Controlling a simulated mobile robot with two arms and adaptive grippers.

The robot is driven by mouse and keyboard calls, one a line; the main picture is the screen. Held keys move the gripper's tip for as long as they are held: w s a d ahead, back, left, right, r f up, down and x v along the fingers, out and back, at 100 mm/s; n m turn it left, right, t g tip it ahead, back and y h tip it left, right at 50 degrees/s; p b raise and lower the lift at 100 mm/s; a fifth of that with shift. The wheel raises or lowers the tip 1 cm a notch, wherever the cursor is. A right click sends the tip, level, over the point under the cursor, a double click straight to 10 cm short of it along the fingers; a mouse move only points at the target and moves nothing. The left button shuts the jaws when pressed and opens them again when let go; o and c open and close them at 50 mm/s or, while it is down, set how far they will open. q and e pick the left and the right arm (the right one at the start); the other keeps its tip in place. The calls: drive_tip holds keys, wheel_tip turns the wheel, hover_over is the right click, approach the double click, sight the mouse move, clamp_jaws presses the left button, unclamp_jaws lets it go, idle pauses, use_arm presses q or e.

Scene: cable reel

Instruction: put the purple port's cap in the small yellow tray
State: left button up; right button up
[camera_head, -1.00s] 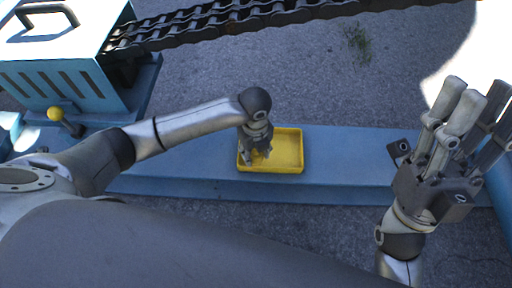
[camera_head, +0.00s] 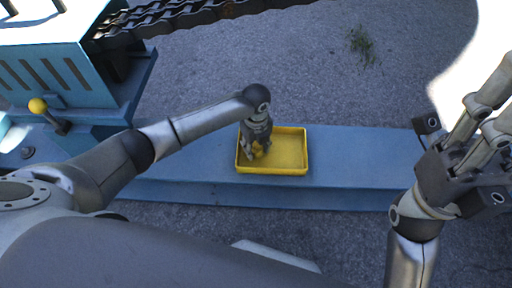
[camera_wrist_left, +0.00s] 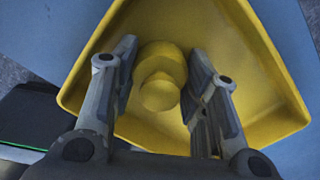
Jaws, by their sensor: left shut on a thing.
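The small yellow tray (camera_head: 289,172) lies on a blue beam in the middle of the head view. My left gripper (camera_head: 254,153) points down into the left part of the tray. In the left wrist view, its two fingers (camera_wrist_left: 162,95) are on either side of a rounded yellow cap (camera_wrist_left: 160,70), and it is shut on it. The tray floor (camera_wrist_left: 215,35) lies behind the cap. Whether the cap touches the floor is unclear. The purple port is not in view. My right gripper (camera_head: 495,108) is at the right edge, its fingers apart and partly cut off.
The blue beam (camera_head: 355,150) runs across the middle and is clear to the tray's right. A blue slotted box (camera_head: 60,75) and a yellow-knobbed lever (camera_head: 45,112) are at the left. A dark chain (camera_head: 190,15) crosses the top.

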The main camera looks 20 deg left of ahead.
use_arm(q)
drive_tip(key=o, duration=0.9)
drive_tip(key=shift+f, duration=0.1)
